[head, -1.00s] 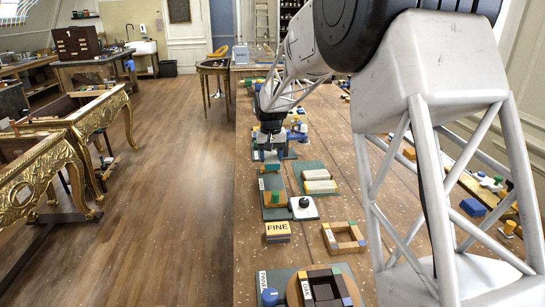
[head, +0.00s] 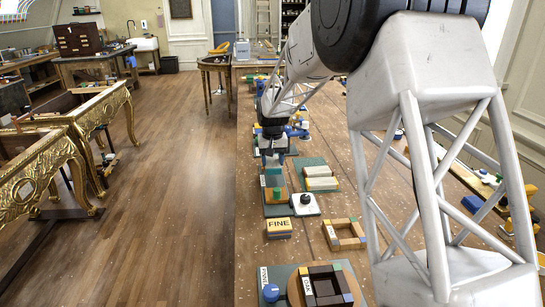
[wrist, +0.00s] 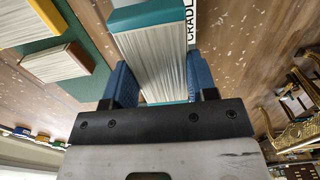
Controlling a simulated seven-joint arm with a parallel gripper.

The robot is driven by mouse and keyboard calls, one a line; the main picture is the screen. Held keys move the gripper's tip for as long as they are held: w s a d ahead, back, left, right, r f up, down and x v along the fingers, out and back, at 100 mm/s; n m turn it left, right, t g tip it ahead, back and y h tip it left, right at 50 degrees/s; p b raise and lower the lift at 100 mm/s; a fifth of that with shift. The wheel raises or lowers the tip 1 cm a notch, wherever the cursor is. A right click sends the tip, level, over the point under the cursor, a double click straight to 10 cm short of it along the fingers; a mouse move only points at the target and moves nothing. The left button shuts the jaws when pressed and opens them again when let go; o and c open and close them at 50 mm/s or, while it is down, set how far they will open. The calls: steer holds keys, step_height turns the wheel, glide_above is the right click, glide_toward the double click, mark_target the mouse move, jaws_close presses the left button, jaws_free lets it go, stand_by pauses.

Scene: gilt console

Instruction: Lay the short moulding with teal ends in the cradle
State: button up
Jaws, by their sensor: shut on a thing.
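My gripper (head: 273,148) is shut on the short moulding, with its blue fingers on either side of it in the wrist view (wrist: 155,85). The moulding (wrist: 152,58) is pale and ribbed, with teal ends, and its teal shows below the gripper in the head view (head: 272,170). The wooden cradle (head: 282,198) sits on a green mat (head: 276,211), just below the gripper in the head picture. A CRADLE label (wrist: 190,20) shows beside the moulding in the wrist view. The moulding hides much of the cradle, and I cannot tell whether they touch.
Other pale mouldings (head: 321,184) lie on a green mat to the right. A white pad with a black knob (head: 304,204), a yellow FINE block (head: 279,226) and a wooden frame (head: 344,234) are nearer on the bench. The bench's left edge is close to the cradle.

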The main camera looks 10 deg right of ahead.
mark_target(272, 177)
steer(key=shift+f, duration=2.2)
steer(key=shift+f, duration=0.25)
steer(key=o, duration=1)
steer(key=shift+r, duration=0.1)
steer(key=shift+r, duration=3.8)
steer(key=shift+r, duration=0.1)
